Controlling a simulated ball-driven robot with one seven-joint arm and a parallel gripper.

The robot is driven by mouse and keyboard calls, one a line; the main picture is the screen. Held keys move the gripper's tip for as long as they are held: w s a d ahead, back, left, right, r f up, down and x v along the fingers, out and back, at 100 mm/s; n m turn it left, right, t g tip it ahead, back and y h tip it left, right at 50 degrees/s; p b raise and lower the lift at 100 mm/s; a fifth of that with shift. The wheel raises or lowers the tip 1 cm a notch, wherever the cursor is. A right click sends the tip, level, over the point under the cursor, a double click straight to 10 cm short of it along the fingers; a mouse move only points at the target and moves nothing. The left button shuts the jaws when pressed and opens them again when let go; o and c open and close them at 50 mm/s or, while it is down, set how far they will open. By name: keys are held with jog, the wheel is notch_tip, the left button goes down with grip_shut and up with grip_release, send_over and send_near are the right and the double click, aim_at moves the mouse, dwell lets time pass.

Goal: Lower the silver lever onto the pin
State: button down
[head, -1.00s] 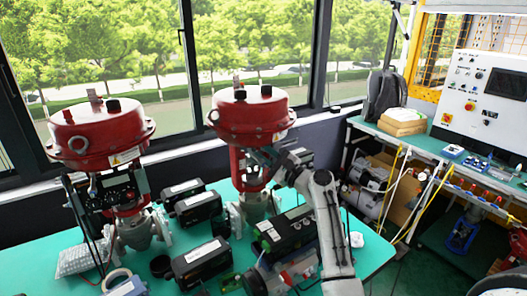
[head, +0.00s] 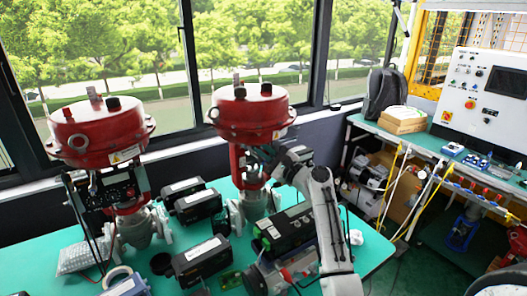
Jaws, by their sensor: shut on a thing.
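The right red-topped valve (head: 251,113) stands on the teal bench. My gripper (head: 262,157) reaches in from the right at its yoke, just below the red housing. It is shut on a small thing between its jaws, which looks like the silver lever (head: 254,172). The lever is tiny here and partly covered by the fingers and the yoke. The pin is too small to make out, so I cannot tell whether the lever touches it.
A second red-topped valve (head: 98,130) with a black positioner stands at left. Several black boxes, such as one in front (head: 201,260), lie on the teal bench (head: 215,190). A black-and-green box (head: 288,228) sits beside my forearm. A side bench (head: 420,140) stands right.

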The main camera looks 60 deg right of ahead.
jog(key=n, duration=0.1)
jog(key=f+n+b, duration=0.1)
jog(key=a+f+n+y+b, duration=0.1)
jog(key=shift+w+f+g, duration=0.15)
jog(key=shift+w+g, duration=0.1)
jog(key=shift+g, duration=0.05)
jog(key=c, duration=1.4)
grip_release()
